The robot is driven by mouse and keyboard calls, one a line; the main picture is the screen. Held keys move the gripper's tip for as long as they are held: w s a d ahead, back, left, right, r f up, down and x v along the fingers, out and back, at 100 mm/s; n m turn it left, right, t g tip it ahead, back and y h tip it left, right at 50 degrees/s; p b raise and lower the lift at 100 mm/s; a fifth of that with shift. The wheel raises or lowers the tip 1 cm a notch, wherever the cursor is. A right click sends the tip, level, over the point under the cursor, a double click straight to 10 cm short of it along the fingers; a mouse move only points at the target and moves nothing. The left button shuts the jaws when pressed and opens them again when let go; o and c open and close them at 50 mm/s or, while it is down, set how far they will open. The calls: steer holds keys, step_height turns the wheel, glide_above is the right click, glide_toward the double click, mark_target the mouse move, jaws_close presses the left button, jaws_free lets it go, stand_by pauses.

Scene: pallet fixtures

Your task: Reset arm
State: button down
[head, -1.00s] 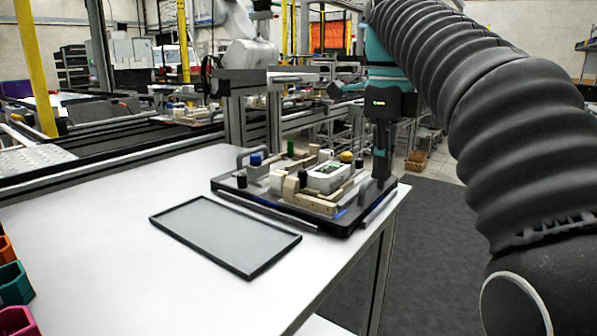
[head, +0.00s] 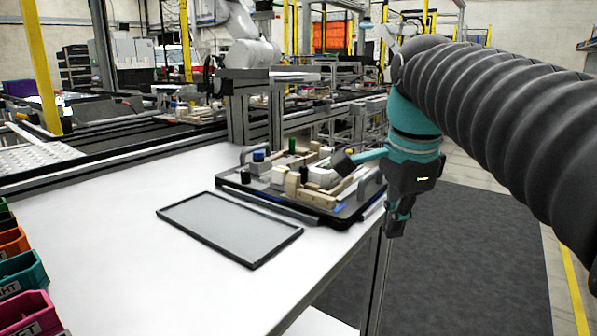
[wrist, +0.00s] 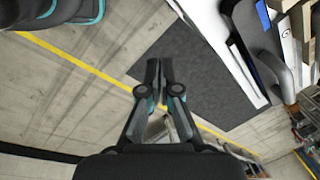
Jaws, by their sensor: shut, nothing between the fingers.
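My gripper (head: 396,226) hangs pointing down past the right edge of the white table, with the dark floor mat behind it in the head view. In the wrist view my gripper (wrist: 160,68) has its two fingers together with nothing between them. The teal wrist and the black ribbed arm reach in from the right of the head view. The pallet fixture (head: 333,217), a black tray with wooden blocks and coloured pegs, lies on the table left of my gripper. Part of the fixture (wrist: 240,50) shows at the upper right of the wrist view. My wrist hides some of its right side.
An empty grey tray (head: 232,228) with a black rim lies on the table (head: 110,245). Coloured bins (head: 22,270) stand at the left edge. A conveyor (head: 110,157) and another robot arm (head: 240,40) are behind. The dark mat (head: 480,270) right of the table is clear.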

steer(key=s+f+n+t, duration=0.1)
steer(key=s+f+n, duration=0.5)
steer(key=f, duration=0.4)
steer(key=s+d+f+n+t, duration=0.1)
steer(key=s+f+n+t, duration=0.1)
steer(key=s+f+n, duration=0.4)
step_height(320, 180, down, 4)
steer(key=n, duration=0.3)
steer(key=shift+d+r+n, duration=0.15)
steer(key=shift+n, duration=0.15)
